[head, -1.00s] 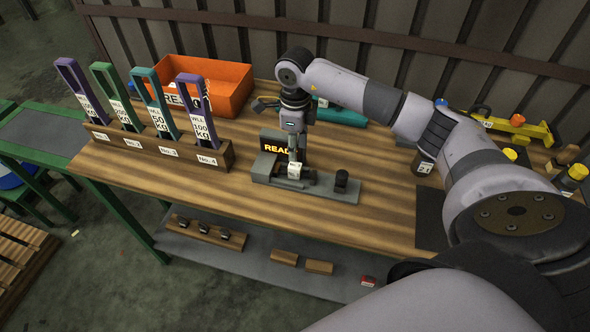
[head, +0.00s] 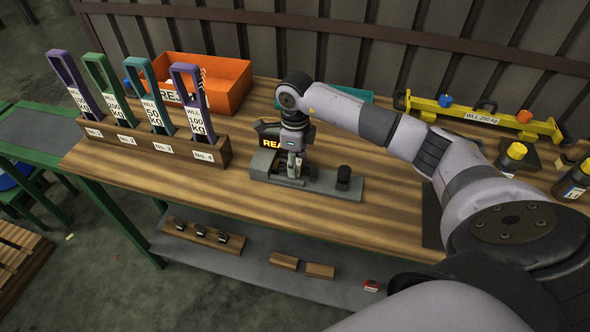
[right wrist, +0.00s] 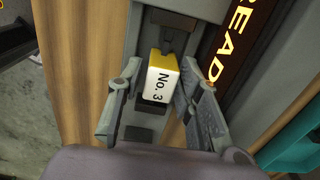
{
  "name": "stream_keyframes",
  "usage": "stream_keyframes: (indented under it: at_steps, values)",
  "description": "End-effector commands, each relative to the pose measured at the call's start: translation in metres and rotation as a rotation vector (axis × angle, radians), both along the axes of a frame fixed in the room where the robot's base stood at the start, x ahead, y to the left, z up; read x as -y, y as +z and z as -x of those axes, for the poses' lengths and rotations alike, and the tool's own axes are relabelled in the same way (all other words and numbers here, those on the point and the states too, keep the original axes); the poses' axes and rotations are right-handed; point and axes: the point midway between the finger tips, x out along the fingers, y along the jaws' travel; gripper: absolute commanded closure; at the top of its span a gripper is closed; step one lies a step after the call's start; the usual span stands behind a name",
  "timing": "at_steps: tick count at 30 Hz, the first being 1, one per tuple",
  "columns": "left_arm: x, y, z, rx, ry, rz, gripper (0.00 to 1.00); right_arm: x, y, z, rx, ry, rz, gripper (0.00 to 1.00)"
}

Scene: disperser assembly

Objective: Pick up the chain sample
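A small yellow block with a white "No. 3" label (right wrist: 160,82) sits upright in a grey fixture (right wrist: 143,40) in the right wrist view. I take it for the chain sample, but no links show clearly. My right gripper (right wrist: 155,112) is open, with one finger on each side of the block. A gap shows at the left finger; the right finger is very close, and I cannot tell if it touches. In the head view, my right gripper (head: 291,165) points down over the fixture (head: 330,187) and mostly hides the block. My left gripper is not in view.
The lit "READ" display (head: 270,142) stands close behind the gripper. A black knob (head: 343,176) is on the fixture's right end. A rack (head: 150,146) of tall labelled handles stands left, an orange bin (head: 225,82) behind. The table's front is clear.

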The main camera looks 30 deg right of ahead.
Motion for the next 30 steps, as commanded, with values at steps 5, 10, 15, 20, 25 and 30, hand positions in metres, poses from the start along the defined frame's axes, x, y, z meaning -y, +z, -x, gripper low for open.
stream_keyframes:
  at_steps: [5,10,15,20,25,30]
  values:
    - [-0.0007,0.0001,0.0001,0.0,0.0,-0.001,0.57,-0.0002,0.0002,0.0001,0.0,0.0,0.0,0.8]
    - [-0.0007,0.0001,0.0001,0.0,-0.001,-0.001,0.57,-0.0001,0.0003,0.0001,0.0,0.0,0.0,0.91]
    - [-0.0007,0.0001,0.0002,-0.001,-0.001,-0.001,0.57,0.0,0.0004,0.0,0.0,0.0,0.0,1.0]
    - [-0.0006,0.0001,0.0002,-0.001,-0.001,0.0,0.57,0.0,0.0005,0.0,0.0,0.0,0.0,1.0]
    - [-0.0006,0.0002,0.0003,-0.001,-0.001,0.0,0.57,0.0,0.0013,-0.0004,0.001,0.0,0.0,1.0]
    - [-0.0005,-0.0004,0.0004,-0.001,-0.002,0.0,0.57,0.0001,0.0035,-0.0008,0.002,0.0,-0.001,1.0]
